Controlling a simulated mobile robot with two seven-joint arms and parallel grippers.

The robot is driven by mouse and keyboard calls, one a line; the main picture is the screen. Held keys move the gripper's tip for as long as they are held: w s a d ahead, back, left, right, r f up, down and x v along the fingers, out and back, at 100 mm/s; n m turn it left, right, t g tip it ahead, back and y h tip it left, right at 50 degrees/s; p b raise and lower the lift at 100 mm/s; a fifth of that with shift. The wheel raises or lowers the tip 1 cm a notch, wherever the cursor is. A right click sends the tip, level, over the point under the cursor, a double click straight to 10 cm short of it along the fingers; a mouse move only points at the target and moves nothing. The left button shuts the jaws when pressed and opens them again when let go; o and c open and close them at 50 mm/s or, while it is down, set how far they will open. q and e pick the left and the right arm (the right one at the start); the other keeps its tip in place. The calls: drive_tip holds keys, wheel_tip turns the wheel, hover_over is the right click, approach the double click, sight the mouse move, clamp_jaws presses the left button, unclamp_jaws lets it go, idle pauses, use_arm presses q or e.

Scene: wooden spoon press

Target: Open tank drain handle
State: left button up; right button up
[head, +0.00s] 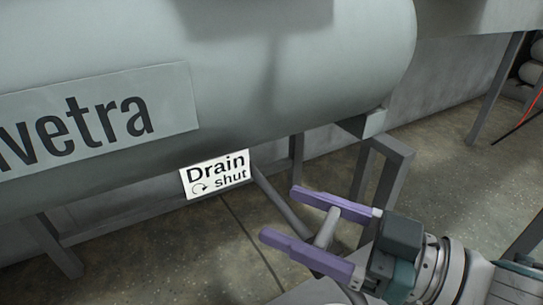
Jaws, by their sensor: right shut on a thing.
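The grey drain handle (326,228) shows in the head view as a short crossbar at the end of a slanting grey rod (281,203) that comes out from under the tank (300,95). My right gripper (279,214), with purple fingers, comes in from the lower right. A white sign (215,174) on the tank's lower edge reads "Drain shut" with a curved arrow. My left gripper is not in view.
A grey support frame (395,170) stands behind my right gripper, under the tank's right end. A tank leg (62,248) stands at the lower left. The concrete floor (160,255) below the sign is clear. A red cable (533,105) shows at the right edge.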

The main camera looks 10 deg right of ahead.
sight(333, 231)
drive_tip(key=shift+s+a+n+g+y+b, duration=0.15)
drive_tip(key=shift+n+g+y+b, duration=0.2)
drive_tip(key=shift+n+g+y, duration=0.35)
drive_tip(key=shift+s+n+g+y+b, duration=0.1)
drive_tip(key=shift+n+g+y+b, duration=0.35)
drive_tip(key=shift+g, duration=0.45)
drive_tip(key=shift+n+g, duration=0.25)
drive_tip(key=shift+g, duration=0.05)
drive_tip(key=o, duration=1.2)
drive_tip(key=shift+o, duration=0.2)
drive_tip(key=shift+s+d, duration=0.2)
drive_tip(key=p+v, duration=0.2)
drive_tip(key=v, duration=0.6)
drive_tip(key=shift+s+d, duration=0.1)
drive_tip(key=shift+d, duration=0.25)
drive_tip(key=shift+s+d, duration=0.15)
drive_tip(key=shift+d, duration=0.15)
